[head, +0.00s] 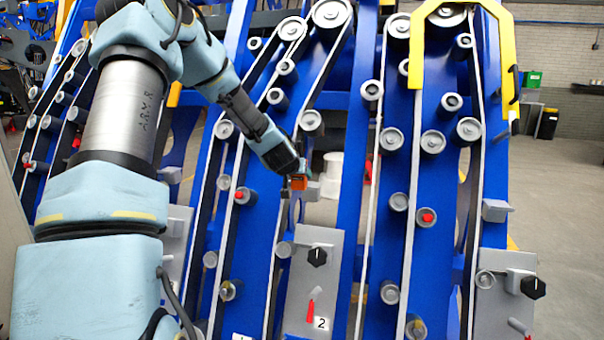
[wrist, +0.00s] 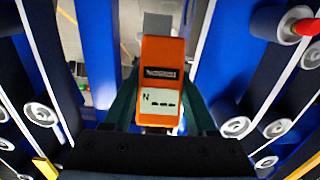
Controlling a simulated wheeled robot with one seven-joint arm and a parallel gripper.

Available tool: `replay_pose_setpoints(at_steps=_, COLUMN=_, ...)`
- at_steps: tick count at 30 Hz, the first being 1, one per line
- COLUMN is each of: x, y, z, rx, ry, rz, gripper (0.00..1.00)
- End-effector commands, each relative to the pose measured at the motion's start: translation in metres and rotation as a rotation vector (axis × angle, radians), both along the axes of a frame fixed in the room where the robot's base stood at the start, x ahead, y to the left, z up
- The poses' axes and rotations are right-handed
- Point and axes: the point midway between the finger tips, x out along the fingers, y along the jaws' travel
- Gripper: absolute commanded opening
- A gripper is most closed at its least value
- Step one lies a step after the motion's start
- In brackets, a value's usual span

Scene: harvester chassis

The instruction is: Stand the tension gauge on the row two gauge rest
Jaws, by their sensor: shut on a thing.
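The tension gauge is an orange box with a dark display and a pale label, seen face-on in the wrist view (wrist: 161,78). My gripper (wrist: 160,98) is shut on it, a dark green finger at each side. In the head view the gauge (head: 299,183) is a small orange block at the tip of my gripper (head: 294,178). The row two gauge rest appears to be the grey block (head: 313,191) just right of the gauge, above the panel marked 2. A grey piece (wrist: 158,24) shows beyond the gauge in the wrist view. I cannot tell whether gauge and rest touch.
The row two panel (head: 313,260) has a black knob (head: 317,257) and a red lever (head: 310,311). Blue row plates with belts and rollers stand on both sides. Another grey block (head: 495,210) sits on the row to the right. Open floor (head: 560,200) lies at far right.

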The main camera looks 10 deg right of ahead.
Motion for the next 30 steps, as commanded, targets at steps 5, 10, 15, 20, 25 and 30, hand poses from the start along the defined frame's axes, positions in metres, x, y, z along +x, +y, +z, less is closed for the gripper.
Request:
replay_pose_setpoints(at_steps=5, x=-0.001, y=-0.010, z=0.010, rx=0.000, ry=0.000, rz=-0.022, gripper=0.00)
replay_pose_setpoints(at_steps=10, x=-0.001, y=-0.009, z=0.010, rx=0.001, ry=0.000, rz=-0.022, gripper=0.00)
replay_pose_setpoints(at_steps=15, x=-0.002, y=-0.008, z=0.010, rx=0.000, ry=-0.003, rz=-0.022, gripper=0.00)
replay_pose_setpoints(at_steps=20, x=0.004, y=-0.012, z=0.013, rx=-0.004, ry=-0.005, rz=-0.021, gripper=0.00)
replay_pose_setpoints(at_steps=25, x=0.020, y=-0.021, z=0.014, rx=-0.004, ry=-0.004, rz=-0.021, gripper=0.00)
replay_pose_setpoints(at_steps=30, x=0.038, y=-0.031, z=0.014, rx=-0.004, ry=-0.004, rz=-0.022, gripper=0.00)
